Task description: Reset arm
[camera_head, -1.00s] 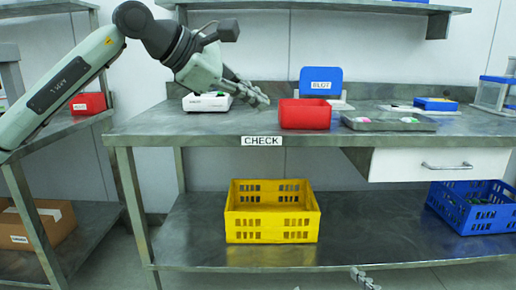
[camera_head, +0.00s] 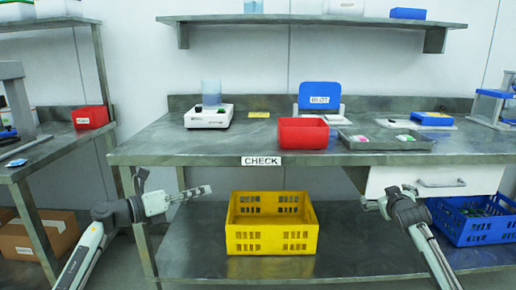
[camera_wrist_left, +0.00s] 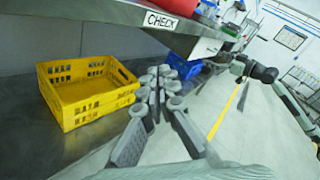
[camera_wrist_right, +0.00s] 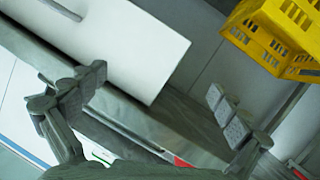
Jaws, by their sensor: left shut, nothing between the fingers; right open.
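My left gripper (camera_head: 192,193) is held in front of the bench labelled CHECK, below its top edge and to the left of the yellow crate. It is shut and empty. Its closed fingers also show in the left wrist view (camera_wrist_left: 162,105), with the yellow crate beyond them to the left. My right gripper (camera_head: 384,202) is below the bench top, in front of the white drawer and to the right of the crate. It is open and empty, and its spread fingers show in the right wrist view (camera_wrist_right: 155,105).
The yellow crate (camera_head: 272,240) stands on the lower shelf, with a blue crate (camera_head: 474,222) at right. On the bench (camera_head: 200,157) are a red bin (camera_head: 303,132), a white scale (camera_head: 208,118) with a clear beaker, and a metal tray (camera_head: 362,143). The white drawer (camera_head: 440,182) is closed.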

